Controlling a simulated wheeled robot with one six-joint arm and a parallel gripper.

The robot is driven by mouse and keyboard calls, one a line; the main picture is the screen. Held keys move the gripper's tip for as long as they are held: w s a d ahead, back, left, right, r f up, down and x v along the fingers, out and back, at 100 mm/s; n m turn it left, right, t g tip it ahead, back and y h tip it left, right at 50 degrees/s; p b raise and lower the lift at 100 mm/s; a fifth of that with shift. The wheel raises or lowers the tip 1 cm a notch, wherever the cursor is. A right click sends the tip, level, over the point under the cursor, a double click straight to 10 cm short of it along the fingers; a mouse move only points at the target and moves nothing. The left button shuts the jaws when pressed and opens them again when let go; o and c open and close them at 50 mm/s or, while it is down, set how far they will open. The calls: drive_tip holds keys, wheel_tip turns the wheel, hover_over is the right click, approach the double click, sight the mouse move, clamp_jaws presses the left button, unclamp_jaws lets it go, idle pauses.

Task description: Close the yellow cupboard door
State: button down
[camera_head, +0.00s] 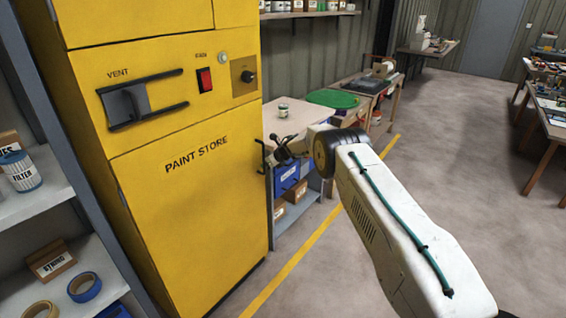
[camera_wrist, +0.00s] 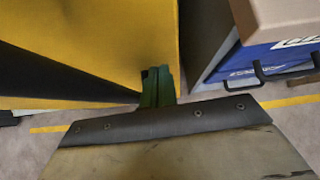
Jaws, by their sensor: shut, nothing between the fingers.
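The yellow cupboard (camera_head: 160,75) stands at the left in the head view. Its lower door (camera_head: 190,225) is marked PAINT STORE and looks flush or nearly flush with the panel above; I cannot tell whether a small gap is left. In the wrist view my gripper (camera_wrist: 157,82) shows green fingers, shut and empty, close to a yellow cupboard surface (camera_wrist: 110,40). I cannot tell whether they touch it.
A grey shelf (camera_head: 40,200) with tins and tape rolls stands left of the cupboard. A workbench (camera_head: 290,118) with blue bins (camera_head: 287,178) is close behind my gripper. Floor (camera_head: 455,150) is clear to the right, with benches at the far right.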

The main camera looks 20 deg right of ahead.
drive_tip(key=s+d+r+m+t+h, duration=0.1)
drive_tip(key=s+d+r+m+h, duration=0.25)
drive_tip(key=s+d+m, duration=0.35)
drive_tip(key=s+d+r+m+h, duration=0.3)
drive_tip(key=s+d+r+m, duration=0.1)
drive_tip(key=d+m, duration=0.45)
drive_tip(key=s+d+r+m+g+h, duration=0.2)
drive_tip(key=s+r+m, duration=0.5)
drive_tip(key=s, duration=0.2)
drive_tip(key=s+d+r+m+g+h, duration=0.2)
drive_tip(key=s+d+r+m+h, duration=0.1)
drive_tip(key=s+r+m, duration=0.5)
drive_tip(key=s+a+r+m+g+y, duration=0.1)
drive_tip(key=s+a+r+m, duration=0.3)
drive_tip(key=s, duration=1.2)
drive_tip(key=s+a+r+m+g+y, duration=0.1)
drive_tip(key=s+a+r+m, duration=0.4)
drive_tip(key=s, duration=1)
drive_tip(key=s+a+r+m+g+y, duration=0.1)
drive_tip(key=s+a+r+m+y, duration=0.2)
drive_tip(key=s, duration=1.3)
drive_tip(key=a+r+m, duration=0.1)
drive_tip(key=a, duration=0.2)
drive_tip(key=shift+s+a+r+y, duration=0.25)
drive_tip(key=shift+s+a+y, duration=0.05)
drive_tip(key=shift+a+y, duration=0.05)
